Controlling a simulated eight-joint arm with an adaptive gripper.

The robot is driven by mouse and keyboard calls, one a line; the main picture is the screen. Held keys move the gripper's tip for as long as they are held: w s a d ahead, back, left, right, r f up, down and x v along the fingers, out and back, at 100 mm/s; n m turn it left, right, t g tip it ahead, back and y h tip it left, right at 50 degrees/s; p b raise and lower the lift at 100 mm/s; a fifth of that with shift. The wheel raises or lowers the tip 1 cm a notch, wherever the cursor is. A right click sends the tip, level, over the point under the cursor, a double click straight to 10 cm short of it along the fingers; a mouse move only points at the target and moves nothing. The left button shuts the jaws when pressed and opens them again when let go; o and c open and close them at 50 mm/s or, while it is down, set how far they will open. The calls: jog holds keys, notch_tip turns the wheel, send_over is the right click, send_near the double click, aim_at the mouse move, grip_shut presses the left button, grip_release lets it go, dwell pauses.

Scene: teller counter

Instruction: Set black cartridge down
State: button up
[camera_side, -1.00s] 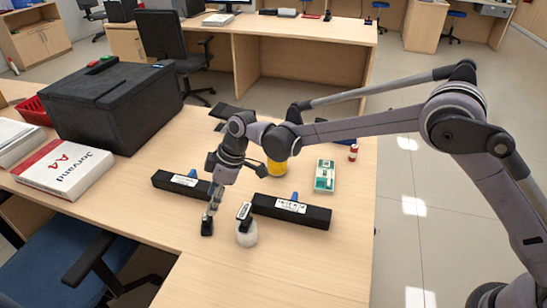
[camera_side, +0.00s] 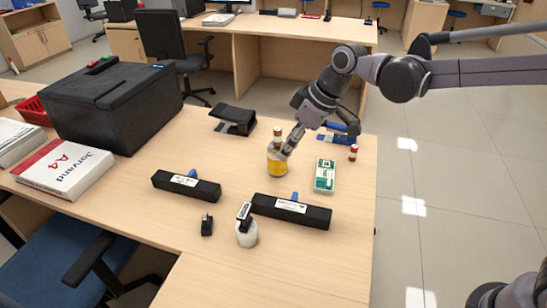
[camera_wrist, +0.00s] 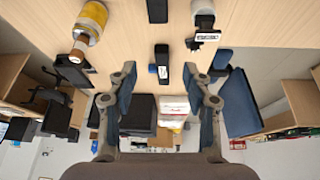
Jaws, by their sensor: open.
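A small black cartridge-like block (camera_side: 207,225) stands on the desk near its front edge, apart from my gripper. Two long black bars with white labels and blue tabs lie behind it, one at left (camera_side: 186,187) and one at right (camera_side: 291,211). My gripper (camera_side: 289,149) is raised toward the back of the desk. It overlaps the right side of a yellow bottle (camera_side: 277,165) in the side view; I cannot tell if they touch. In the wrist view the gripper (camera_wrist: 162,84) has its fingers spread with nothing held. The bottle also shows there (camera_wrist: 90,20).
A white jar (camera_side: 247,237) with a labelled black piece on top stands right of the block. A green-and-white box (camera_side: 325,176), a small red-and-white bottle (camera_side: 353,153) and a black stand (camera_side: 233,120) are behind. A large black box (camera_side: 112,105) and paper pack (camera_side: 62,168) are at left.

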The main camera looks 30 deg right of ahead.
jog(key=s+d+f+m+t+h, duration=0.2)
jog(key=s+d+m, duration=0.6)
jog(key=s+d, duration=0.9)
jog(key=shift+s+d+t+h, duration=0.2)
jog(key=shift+s+t+h, duration=0.3)
jog(key=shift+s, duration=0.7)
